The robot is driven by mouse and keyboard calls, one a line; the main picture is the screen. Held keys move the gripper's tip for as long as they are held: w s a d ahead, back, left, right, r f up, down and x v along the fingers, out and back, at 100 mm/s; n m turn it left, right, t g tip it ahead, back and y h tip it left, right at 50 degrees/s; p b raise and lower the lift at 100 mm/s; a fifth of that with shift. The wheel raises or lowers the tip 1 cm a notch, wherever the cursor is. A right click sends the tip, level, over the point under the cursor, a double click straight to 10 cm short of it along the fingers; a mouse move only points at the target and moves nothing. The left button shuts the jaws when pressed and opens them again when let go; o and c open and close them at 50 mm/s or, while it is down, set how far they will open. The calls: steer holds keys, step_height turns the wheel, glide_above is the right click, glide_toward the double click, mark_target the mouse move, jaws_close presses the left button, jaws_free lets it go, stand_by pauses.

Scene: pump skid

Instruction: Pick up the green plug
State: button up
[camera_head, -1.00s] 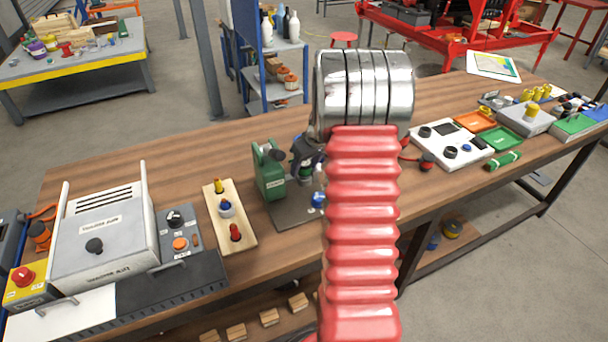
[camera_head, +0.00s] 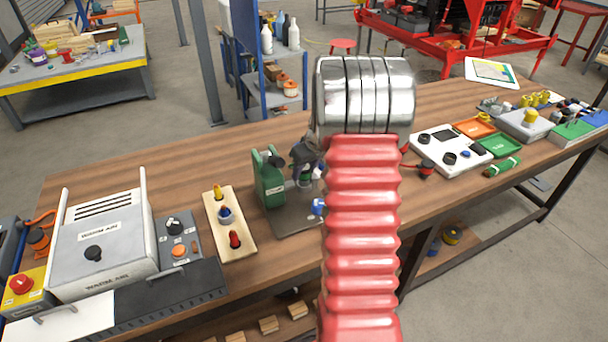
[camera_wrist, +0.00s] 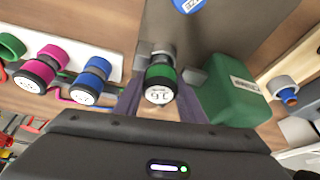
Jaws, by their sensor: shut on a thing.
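The green plug (camera_wrist: 160,82), with a green band and a pale printed end face, is in the middle of the wrist view. My gripper (camera_wrist: 160,98) has its dark fingers on either side of it and is shut on it. Beyond the plug is a grey metal plate (camera_wrist: 200,35). In the head view my gripper (camera_head: 306,168) is over the dark plate beside the green pump-like body; my arm hides much of it, and I cannot make out the plug clearly there.
The green body (camera_wrist: 232,95) stands close to the right of the plug. A pink plug (camera_wrist: 45,66) and a blue plug (camera_wrist: 92,78) are to the left. A wooden board (camera_head: 228,222) with small plugs and a grey box (camera_head: 103,245) are at left on the bench.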

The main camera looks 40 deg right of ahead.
step_height(320, 180, up, 9)
steer(key=shift+r, duration=0.1)
stand_by(0.3)
steer(key=shift+s, duration=0.1)
stand_by(0.4)
